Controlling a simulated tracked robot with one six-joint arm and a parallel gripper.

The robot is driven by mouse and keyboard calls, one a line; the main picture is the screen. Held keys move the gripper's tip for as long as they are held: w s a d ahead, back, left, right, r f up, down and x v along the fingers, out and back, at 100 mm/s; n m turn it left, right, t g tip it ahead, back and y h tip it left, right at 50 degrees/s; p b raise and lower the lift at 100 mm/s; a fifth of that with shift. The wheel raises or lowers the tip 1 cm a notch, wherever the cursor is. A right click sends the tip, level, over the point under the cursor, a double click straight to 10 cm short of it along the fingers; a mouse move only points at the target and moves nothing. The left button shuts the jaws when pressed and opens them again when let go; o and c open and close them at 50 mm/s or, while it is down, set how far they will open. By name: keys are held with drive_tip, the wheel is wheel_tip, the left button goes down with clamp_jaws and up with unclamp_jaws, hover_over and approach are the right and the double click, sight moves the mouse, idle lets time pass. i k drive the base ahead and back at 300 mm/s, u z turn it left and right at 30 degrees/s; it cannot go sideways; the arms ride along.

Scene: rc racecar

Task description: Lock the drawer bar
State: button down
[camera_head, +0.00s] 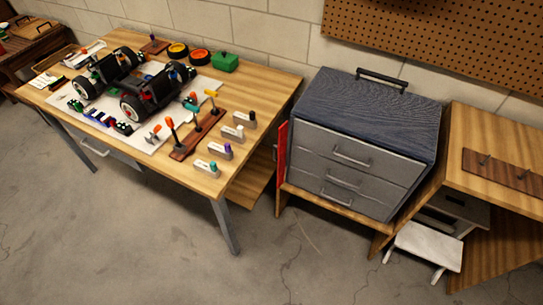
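A grey tool chest (350,160) with a dark blue top stands on a low wooden stand, right of the workbench. Its front has several drawers (352,155) with silver handles, and they look shut. A tall red bar or flap (281,152) stands at the left edge of the chest, out to the side. It does not cross the drawer fronts. Whether it is the drawer bar, and any catch or hinge on it, cannot be told at this size. My gripper is not in view.
A wooden workbench (255,105) at left holds an RC car chassis (130,82), a tool rack (198,135) and several small labelled blocks. A white-topped low piece (428,246) juts out below the right wooden bench (520,135). The concrete floor (190,260) in front is clear.

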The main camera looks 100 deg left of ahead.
sight(281, 147)
drive_tip(key=u, duration=0.05)
drive_tip(key=k, duration=2.5)
drive_tip(key=u, duration=1.75)
drive_tip(key=i, duration=0.4)
drive_tip(key=u, duration=0.1)
